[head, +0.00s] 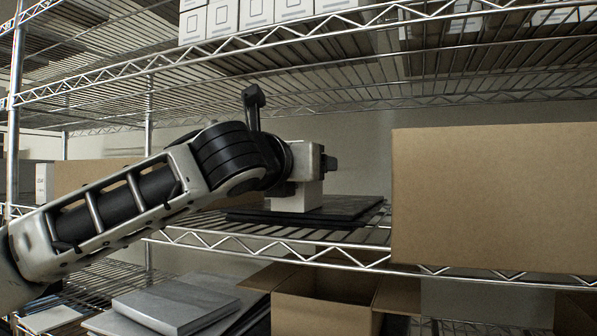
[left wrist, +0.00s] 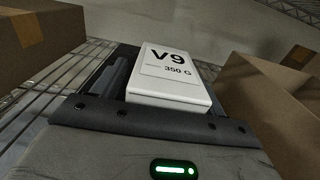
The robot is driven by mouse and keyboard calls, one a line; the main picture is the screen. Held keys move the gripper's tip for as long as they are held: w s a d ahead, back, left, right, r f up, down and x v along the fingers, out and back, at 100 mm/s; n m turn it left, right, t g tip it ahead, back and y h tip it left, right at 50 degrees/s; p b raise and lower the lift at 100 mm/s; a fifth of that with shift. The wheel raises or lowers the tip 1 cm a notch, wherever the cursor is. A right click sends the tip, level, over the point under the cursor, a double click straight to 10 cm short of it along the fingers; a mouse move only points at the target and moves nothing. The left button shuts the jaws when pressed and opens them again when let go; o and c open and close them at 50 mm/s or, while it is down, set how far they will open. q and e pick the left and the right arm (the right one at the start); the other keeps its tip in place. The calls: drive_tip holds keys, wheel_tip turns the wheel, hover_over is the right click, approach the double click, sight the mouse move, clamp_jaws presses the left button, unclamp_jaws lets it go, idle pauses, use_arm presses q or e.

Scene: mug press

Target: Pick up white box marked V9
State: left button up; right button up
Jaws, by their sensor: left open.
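The white box (left wrist: 168,78) marked V9 and 350 G shows label up in the left wrist view, just beyond the dark front edge of my left gripper. In the head view the white box (head: 298,198) stands on a dark flat stack (head: 352,207) on the middle wire shelf. My left gripper (head: 318,163) is open, right at the box and over its upper part, hiding some of it. Whether the fingers touch the box cannot be told. My right gripper is in neither view.
A large cardboard box (head: 495,200) stands to the right on the same shelf. Another cardboard box (head: 85,175) lies behind my arm at left. White boxes (head: 258,14) line the upper shelf. Below are an open carton (head: 320,312) and grey flat boxes (head: 176,303).

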use_arm(q)
drive_tip(key=c, duration=1.3)
drive_tip(key=shift+r, duration=0.1)
